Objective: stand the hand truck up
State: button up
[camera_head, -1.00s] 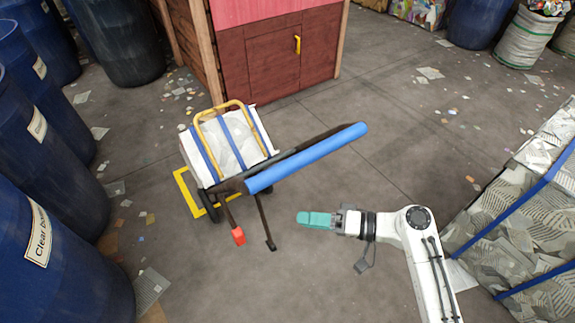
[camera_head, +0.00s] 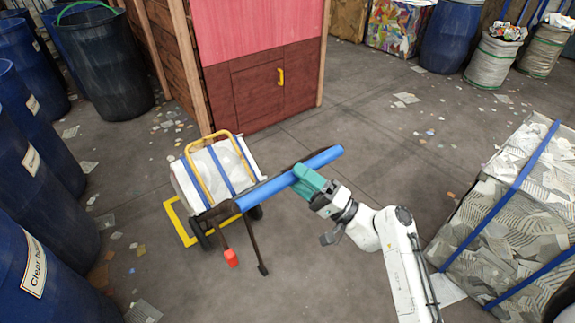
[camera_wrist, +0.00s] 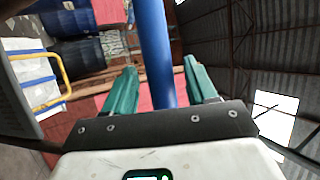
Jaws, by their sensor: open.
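The hand truck leans over, its long blue handle (camera_head: 265,191) slanting up to the right. It carries a white load (camera_head: 190,190) with blue straps and a yellow bar frame (camera_head: 215,137). Its dark wheels and a red-tipped pedal (camera_head: 231,258) show low down. My gripper (camera_head: 306,180) has green fingers at the handle's upper part. In the wrist view, the blue handle (camera_wrist: 152,40) passes between the open green fingers (camera_wrist: 159,70), with gaps visible on both sides. Part of the handle is hidden behind the fingers in the head view.
A yellow floor outline (camera_head: 178,226) lies beside the truck. Blue barrels (camera_head: 40,195) line the left. A red-brown wooden booth (camera_head: 260,85) stands behind. A strapped paper bale (camera_head: 500,215) is at right. Open grey floor lies between, with scattered paper scraps.

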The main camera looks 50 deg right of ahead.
jog(key=x, duration=0.3)
jog(key=shift+w+r+p, duration=0.1)
jog(key=shift+w+p, duration=0.2)
jog(key=shift+p, duration=0.1)
jog(key=shift+c, duration=0.4)
grip_shut()
